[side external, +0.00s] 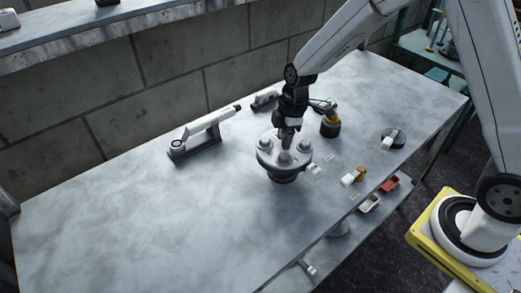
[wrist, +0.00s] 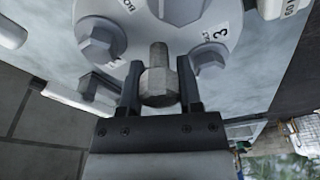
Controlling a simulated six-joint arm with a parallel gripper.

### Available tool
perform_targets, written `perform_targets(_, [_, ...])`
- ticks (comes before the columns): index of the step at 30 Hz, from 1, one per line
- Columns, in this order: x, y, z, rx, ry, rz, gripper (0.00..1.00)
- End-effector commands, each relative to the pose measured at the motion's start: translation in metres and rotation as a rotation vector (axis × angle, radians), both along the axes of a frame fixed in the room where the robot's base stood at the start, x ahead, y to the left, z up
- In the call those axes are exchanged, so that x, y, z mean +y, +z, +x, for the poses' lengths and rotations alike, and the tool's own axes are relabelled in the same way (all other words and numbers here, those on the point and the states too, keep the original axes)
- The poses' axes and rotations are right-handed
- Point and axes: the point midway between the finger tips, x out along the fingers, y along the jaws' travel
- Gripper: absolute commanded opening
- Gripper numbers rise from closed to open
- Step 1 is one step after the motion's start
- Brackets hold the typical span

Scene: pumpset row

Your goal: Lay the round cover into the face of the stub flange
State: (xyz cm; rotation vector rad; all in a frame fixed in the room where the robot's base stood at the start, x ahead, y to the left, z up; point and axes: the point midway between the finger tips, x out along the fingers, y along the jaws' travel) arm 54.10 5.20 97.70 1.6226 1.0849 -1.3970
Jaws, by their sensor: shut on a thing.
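The grey round flange (side external: 268,156) stands in the middle of the bench on a dark base, with hex heads around its top. In the wrist view the flange face (wrist: 140,38) fills the upper part, with hex bolts at left, right and top and printed marks, including a "3". My gripper (side external: 288,137) is above the flange's far side. In the wrist view my gripper (wrist: 160,92) is shut on a hex-headed bolt (wrist: 159,84), its shank pointing at the flange. I cannot tell whether the shank is seated. A dark round disc (side external: 396,133), possibly the round cover, lies at the right.
A grey lever tool on a stand (side external: 195,143) is left of the flange. A dark pot with an orange band (side external: 330,126) stands close right. White label blocks, a brass-coloured piece (side external: 358,175) and a red bin (side external: 390,184) are near the front edge. The bench's left is clear.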

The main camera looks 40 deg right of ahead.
Motion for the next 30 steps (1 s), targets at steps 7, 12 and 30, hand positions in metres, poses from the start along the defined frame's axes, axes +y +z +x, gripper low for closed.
perform_targets(7, [0.0001, -0.0029, 0.0010, -0.004, 0.001, 0.001, 0.00])
perform_targets(12, [0.0001, -0.0032, 0.0010, -0.004, 0.001, 0.001, 0.00])
perform_targets(30, [0.0001, -0.0034, 0.0006, -0.002, 0.000, 0.000, 0.86])
